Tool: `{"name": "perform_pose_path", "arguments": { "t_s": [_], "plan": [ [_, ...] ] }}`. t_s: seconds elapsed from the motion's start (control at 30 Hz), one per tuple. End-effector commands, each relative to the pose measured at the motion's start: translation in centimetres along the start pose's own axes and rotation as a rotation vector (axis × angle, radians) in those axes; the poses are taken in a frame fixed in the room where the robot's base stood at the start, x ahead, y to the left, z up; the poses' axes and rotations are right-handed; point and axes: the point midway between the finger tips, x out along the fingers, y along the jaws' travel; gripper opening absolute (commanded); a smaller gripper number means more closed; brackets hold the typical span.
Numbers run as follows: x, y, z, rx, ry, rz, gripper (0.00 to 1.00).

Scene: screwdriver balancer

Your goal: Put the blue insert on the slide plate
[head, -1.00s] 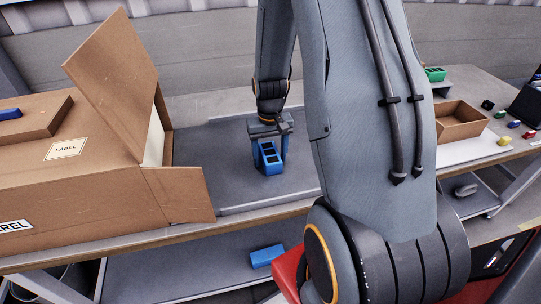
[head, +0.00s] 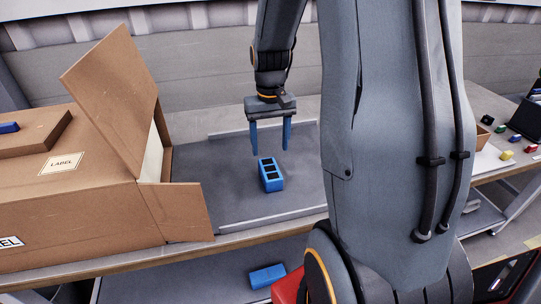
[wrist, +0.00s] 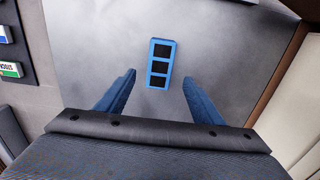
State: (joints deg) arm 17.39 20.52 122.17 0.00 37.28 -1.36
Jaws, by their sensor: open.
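The blue insert (head: 271,175), a block with three dark pockets on top, stands on the grey slide plate (head: 235,205) on the bench. My gripper (head: 271,150) is open and empty above and just behind the insert, with its blue fingers apart and clear of it. In the wrist view the insert (wrist: 160,63) lies on the grey plate beyond the two spread fingertips (wrist: 158,78), touching neither.
An open cardboard box (head: 90,190) stands left of the plate, its flap beside the plate edge. Another blue block (head: 267,276) lies on the lower shelf. My arm hides part of the bench at right. Small coloured parts (head: 515,140) lie at the far right.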

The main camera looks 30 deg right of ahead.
Motion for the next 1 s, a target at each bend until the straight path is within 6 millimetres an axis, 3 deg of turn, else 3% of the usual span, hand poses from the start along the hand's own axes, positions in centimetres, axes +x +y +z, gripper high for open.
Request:
{"name": "perform_pose_path", "arguments": {
  "t_s": [0.13, 0.23, 0.5, 0.7, 1.0],
  "plan": [
    [-0.9, -0.3, 0.3, -0.006, 0.001, 0.0, 0.61],
    [-1.2, -1.9, 1.8, -0.037, 0.006, 0.0, 0.61],
    [-1.5, -8.2, 10.9, -0.199, 0.035, -0.004, 0.61],
    [-1.1, -9.9, 15.6, -0.273, 0.049, -0.007, 0.61],
    [-1.0, -10.1, 16.4, -0.285, 0.051, -0.008, 0.61]
  ]
}}
